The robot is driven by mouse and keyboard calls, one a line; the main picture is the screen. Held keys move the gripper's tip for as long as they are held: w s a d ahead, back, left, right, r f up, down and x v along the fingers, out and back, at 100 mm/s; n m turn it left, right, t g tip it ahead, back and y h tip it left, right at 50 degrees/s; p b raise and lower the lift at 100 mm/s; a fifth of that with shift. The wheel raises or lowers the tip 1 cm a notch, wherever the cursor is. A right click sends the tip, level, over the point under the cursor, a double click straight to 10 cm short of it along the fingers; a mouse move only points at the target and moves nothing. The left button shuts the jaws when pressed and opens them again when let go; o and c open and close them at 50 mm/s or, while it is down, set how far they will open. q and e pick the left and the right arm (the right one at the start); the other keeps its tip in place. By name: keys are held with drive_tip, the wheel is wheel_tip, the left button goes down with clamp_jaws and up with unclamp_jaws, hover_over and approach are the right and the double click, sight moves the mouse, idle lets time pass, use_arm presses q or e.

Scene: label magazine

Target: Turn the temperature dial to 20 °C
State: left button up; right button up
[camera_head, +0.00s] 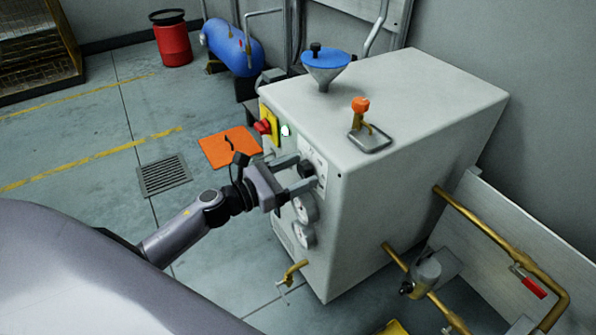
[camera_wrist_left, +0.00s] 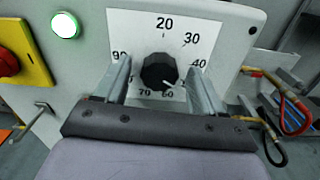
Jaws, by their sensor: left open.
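The temperature dial is a black faceted knob (camera_wrist_left: 158,71) on a white scale plate (camera_wrist_left: 127,24) on the machine's front; it also shows in the head view (camera_head: 307,168). The numbers 20, 30, 40, 60, 70 and 90 show, with 20 at the top. The knob's white mark points to the lower right, near 60 and the area hidden by a finger. My left gripper (camera_head: 300,172) is open, its fingers on either side of the knob. In the left wrist view, gaps show between the fingers (camera_wrist_left: 160,78) and the knob. My right gripper is out of view.
The grey machine (camera_head: 420,110) carries a red button on yellow (camera_head: 267,126) and a lit lamp (camera_wrist_left: 65,25) left of the dial. Round gauges (camera_head: 305,208) sit below it. A brass tap (camera_head: 292,270) juts out lower down. Open floor lies to the left.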

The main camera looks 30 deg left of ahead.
use_arm(q)
drive_tip(key=shift+w+d, duration=0.1)
drive_tip(key=shift+w, duration=0.1)
drive_tip(key=c, duration=1.1)
drive_tip(key=shift+o, duration=0.2)
drive_tip(key=shift+n, duration=0.3)
